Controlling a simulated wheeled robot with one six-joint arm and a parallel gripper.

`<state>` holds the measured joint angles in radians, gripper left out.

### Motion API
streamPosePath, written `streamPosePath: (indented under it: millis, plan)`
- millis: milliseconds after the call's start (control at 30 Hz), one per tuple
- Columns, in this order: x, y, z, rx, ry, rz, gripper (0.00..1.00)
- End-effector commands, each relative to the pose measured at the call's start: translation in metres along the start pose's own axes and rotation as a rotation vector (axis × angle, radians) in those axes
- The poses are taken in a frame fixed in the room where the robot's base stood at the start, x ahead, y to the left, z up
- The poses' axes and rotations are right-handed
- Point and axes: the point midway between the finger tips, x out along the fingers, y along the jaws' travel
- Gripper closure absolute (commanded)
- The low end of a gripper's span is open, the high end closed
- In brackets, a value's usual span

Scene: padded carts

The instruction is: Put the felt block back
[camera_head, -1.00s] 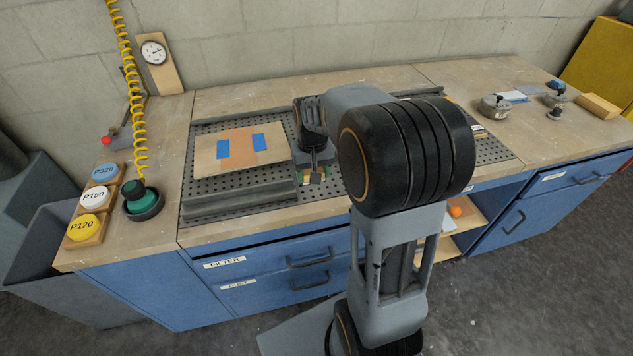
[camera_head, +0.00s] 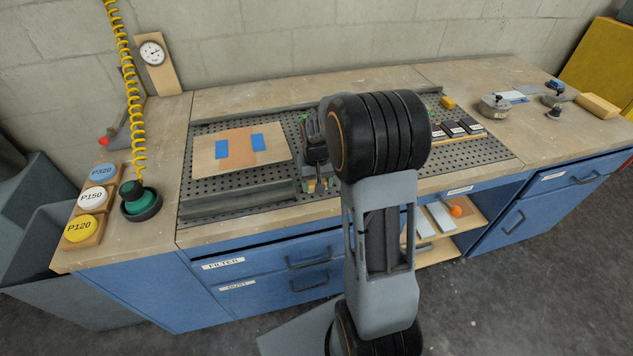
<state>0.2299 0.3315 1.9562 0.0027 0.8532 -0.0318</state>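I cannot single out the felt block for sure. Small tan and green pieces (camera_head: 318,186) show at the front of the perforated bench top, just below my gripper (camera_head: 316,168). My gripper points down beside the right edge of a wooden panel (camera_head: 238,149) with two blue patches. It is small and dark here, and its fingertips overlap the small pieces. I cannot tell whether it touches or holds one. My own arm hides the bench to the right of the gripper.
Several dark labelled blocks (camera_head: 455,129) and a yellow block (camera_head: 447,102) sit right of my arm. A grey rail (camera_head: 240,200) runs along the front. Left are the P320, P150 and P120 discs (camera_head: 92,199) and a green-topped sander (camera_head: 141,198).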

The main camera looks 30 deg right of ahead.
Motion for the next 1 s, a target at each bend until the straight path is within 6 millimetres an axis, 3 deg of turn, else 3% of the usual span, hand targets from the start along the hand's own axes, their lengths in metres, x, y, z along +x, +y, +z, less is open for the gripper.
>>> streamPosePath:
  millis: [233,267,500,767,1000]
  plan:
    - [0.004,0.0,0.0,0.0,0.0,0.0,0.59]
    - [0.004,0.0,0.0,0.0,0.0,0.0,0.35]
    - [0.003,0.0,0.0,0.0,0.0,0.0,0.12]
    - [0.001,0.0,0.0,0.0,0.0,0.0,0.11]
    - [-0.028,0.0,-0.001,0.0,0.005,0.0,0.11]
